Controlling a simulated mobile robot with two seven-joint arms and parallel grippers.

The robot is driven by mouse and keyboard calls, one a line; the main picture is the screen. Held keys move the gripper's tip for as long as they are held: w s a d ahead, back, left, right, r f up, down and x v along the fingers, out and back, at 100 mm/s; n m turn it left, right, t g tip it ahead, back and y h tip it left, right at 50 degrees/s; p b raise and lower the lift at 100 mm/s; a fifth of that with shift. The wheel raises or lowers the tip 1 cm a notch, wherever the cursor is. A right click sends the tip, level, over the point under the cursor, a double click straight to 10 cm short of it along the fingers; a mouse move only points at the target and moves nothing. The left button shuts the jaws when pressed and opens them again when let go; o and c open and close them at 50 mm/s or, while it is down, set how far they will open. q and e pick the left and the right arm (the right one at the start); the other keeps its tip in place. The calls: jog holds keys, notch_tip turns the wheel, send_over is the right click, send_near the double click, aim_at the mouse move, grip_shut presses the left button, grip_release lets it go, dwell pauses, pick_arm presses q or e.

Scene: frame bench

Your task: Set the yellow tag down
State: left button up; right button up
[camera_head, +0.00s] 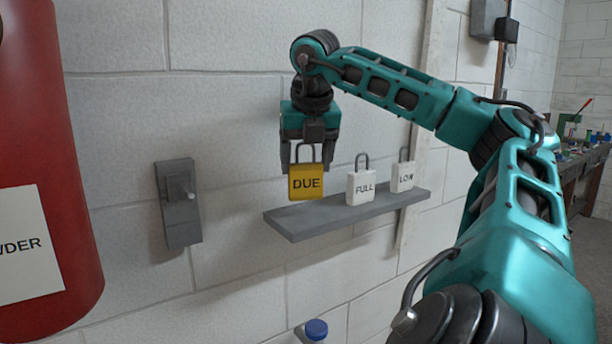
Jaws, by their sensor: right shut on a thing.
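The yellow tag (306,183) is shaped like a padlock, has a dark loop on top and reads "DUE". My right gripper (305,160) points down and is shut on the tag's loop. The tag hangs upright at the left end of a grey wall shelf (310,222). I cannot tell whether its bottom touches the shelf. A white tag reading "FULL" (361,188) and a white tag reading "LOW" (402,178) stand on the shelf to the right. My left gripper does not show.
A grey wall plate with a peg (180,215) is left of the shelf. A large red cylinder (45,120) fills the left edge. A blue-capped bottle (316,329) is below the shelf. A cluttered bench (578,160) stands far right.

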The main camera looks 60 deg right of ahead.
aim_at(307, 172)
jog(key=shift+f+b, duration=0.6)
jog(key=shift+f, duration=1)
jog(key=shift+f, duration=0.1)
jog(key=shift+f+b, duration=0.15)
jog(key=shift+b, duration=0.15)
jog(key=o, duration=1)
jog(key=shift+o, duration=0.2)
jog(key=shift+r+p, duration=0.45)
jog(key=shift+r, duration=0.15)
jog(key=v, duration=1.1)
jog(key=shift+p, duration=0.4)
jog(key=shift+s+a+r, duration=0.1)
jog(key=shift+s, duration=0.05)
